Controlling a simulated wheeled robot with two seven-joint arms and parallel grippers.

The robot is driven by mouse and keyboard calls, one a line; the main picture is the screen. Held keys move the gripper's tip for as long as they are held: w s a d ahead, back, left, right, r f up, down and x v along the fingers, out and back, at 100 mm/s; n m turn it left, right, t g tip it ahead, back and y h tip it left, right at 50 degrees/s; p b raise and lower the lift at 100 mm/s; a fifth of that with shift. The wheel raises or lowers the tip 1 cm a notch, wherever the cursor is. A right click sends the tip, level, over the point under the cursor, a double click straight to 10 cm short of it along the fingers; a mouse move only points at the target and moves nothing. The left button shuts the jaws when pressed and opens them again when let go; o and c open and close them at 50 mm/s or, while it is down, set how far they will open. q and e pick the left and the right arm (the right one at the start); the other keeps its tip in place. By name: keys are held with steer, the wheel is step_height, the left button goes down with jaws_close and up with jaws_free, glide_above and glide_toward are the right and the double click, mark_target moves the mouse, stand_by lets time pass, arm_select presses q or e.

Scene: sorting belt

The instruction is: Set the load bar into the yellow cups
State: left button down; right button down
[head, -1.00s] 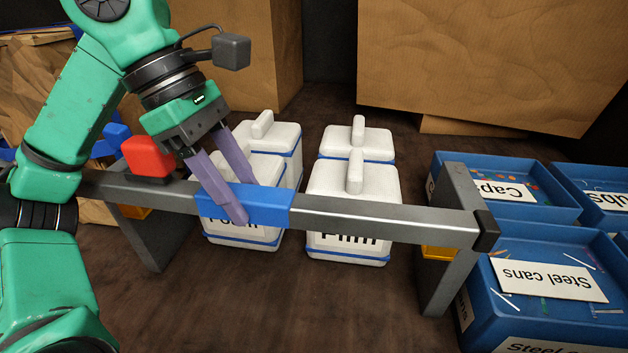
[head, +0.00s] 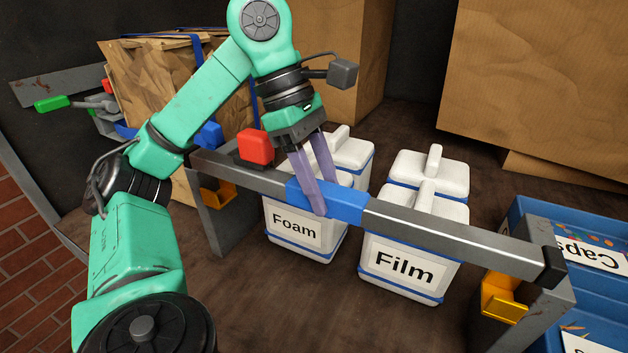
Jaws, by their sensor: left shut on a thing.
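The load bar (head: 449,229) is a long grey bar with a blue middle sleeve, a black cap on its right end and a red block (head: 256,148) on top toward its left. My left gripper (head: 326,202) is shut on the blue sleeve, its purple fingers on either side. The bar slants across the view, above the left yellow cup (head: 217,194) and the right yellow cup (head: 502,298) in the picture. The cups are on the inner sides of two grey end supports. I cannot tell whether the bar touches the supports. My right gripper is out of view.
White lidded tubs labelled Foam (head: 297,228) and Film (head: 403,265) stand behind and below the bar. Blue bins (head: 520,212) are at right. Cardboard boxes (head: 545,80) stand at the back. A green-ended lever (head: 52,104) is at far left. Brown floor in front is clear.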

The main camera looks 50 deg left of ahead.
arm_select(q)
steer(key=shift+w+a+r, duration=0.2)
steer(key=shift+w+a, duration=0.05)
steer(key=shift+w, duration=0.2)
step_height(320, 180, down, 5)
steer(key=w+b, duration=0.2)
steer(key=b, duration=0.1)
steer(key=shift+w+a+f, duration=0.2)
steer(key=shift+w+a, duration=0.1)
steer(key=shift+s, duration=0.15)
steer(key=shift+f+b, duration=2.35)
steer(key=shift+b, duration=0.05)
steer(key=shift+c, duration=1.4)
jaws_free()
steer(key=shift+s+d+r, duration=0.1)
